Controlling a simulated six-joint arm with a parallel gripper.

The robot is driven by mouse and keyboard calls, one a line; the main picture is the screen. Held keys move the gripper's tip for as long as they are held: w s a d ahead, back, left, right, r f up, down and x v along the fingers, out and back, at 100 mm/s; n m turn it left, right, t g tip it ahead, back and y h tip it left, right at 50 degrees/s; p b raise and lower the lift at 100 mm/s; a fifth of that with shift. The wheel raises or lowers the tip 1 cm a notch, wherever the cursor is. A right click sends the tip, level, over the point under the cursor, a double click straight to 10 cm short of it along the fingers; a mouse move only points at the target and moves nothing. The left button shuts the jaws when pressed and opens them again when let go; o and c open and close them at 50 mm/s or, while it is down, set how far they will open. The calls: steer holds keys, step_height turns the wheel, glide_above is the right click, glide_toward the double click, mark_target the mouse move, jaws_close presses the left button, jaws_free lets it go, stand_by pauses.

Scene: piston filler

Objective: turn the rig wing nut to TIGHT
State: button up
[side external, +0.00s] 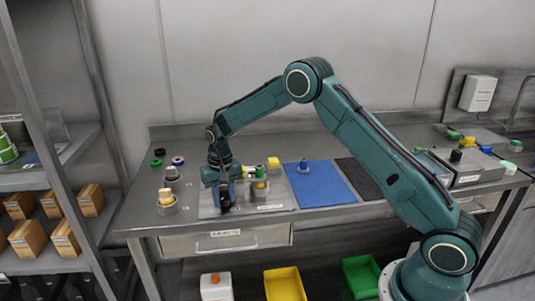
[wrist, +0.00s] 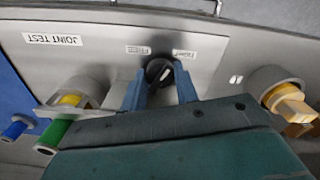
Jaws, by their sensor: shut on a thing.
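The rig wing nut (wrist: 158,70) is dark with a pale mark on it and sits on the grey rig plate (wrist: 225,55) in the wrist view. My gripper (wrist: 160,84) points down at the plate with its two blue fingers on either side of the nut, shut on it. Two small labels lie just beyond the nut: FREE (wrist: 138,50) on the left and TIGHT (wrist: 185,54) on the right, both upside down. I cannot tell exactly which label the nut points to. In the side view my gripper (side external: 225,205) is low over the plate and hides the nut.
A JOINT TEST label (wrist: 53,39) and a grey fitting with a yellow part (wrist: 70,100) stand left of the nut. A round holder with a wooden-coloured piece (wrist: 285,95) stands right.

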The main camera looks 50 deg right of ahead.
mark_target(224, 199)
steer(key=shift+m, duration=2)
steer(key=o, duration=0.7)
steer(key=shift+r, duration=0.15)
step_height(224, 199, up, 14)
steer(key=shift+f, duration=0.2)
steer(key=shift+r, duration=0.1)
